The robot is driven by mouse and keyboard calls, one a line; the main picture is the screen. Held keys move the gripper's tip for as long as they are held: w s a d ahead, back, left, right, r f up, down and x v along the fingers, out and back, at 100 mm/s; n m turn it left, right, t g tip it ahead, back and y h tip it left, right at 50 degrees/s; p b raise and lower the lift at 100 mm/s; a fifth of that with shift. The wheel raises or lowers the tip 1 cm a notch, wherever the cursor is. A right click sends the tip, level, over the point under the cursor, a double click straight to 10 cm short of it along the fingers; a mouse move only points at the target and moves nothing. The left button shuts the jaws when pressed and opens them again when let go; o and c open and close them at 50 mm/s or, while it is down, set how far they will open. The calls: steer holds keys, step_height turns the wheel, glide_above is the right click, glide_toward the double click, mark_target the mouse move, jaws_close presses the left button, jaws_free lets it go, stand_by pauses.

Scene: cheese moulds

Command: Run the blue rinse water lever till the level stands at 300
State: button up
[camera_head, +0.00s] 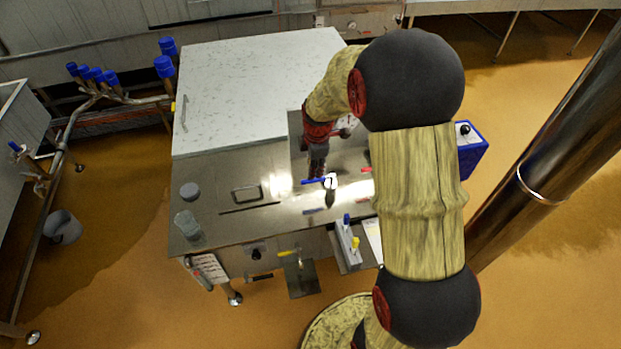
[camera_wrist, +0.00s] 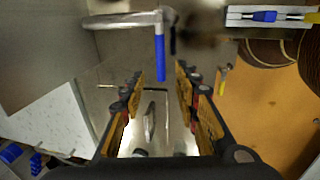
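In the wrist view the blue lever (camera_wrist: 160,58) points down the picture from a pale pipe, near the gap between my fingertips. My gripper (camera_head: 316,174) is above the worktop beside the lever. In the wrist view my gripper (camera_wrist: 159,78) is open, with its two fingers apart and nothing seen clamped between them. I cannot tell if a finger touches the lever. No level reading at 300 is legible.
A red lever (camera_head: 366,169) is close on the right. A clear jug (camera_head: 187,225) and a grey round piece (camera_head: 189,190) stand at the left of the worktop (camera_head: 225,220). A white speckled slab (camera_head: 240,90) lies behind. A yellow-handled valve (camera_head: 289,253) is at the front.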

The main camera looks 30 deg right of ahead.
steer(key=f, duration=0.2)
steer(key=w+f+b, duration=0.1)
steer(key=f, duration=0.4)
steer(key=shift+w+d+f+b, duration=0.2)
steer(key=shift+f+b, duration=0.1)
steer(key=c, duration=0.4)
steer(key=c, duration=0.3)
jaws_close()
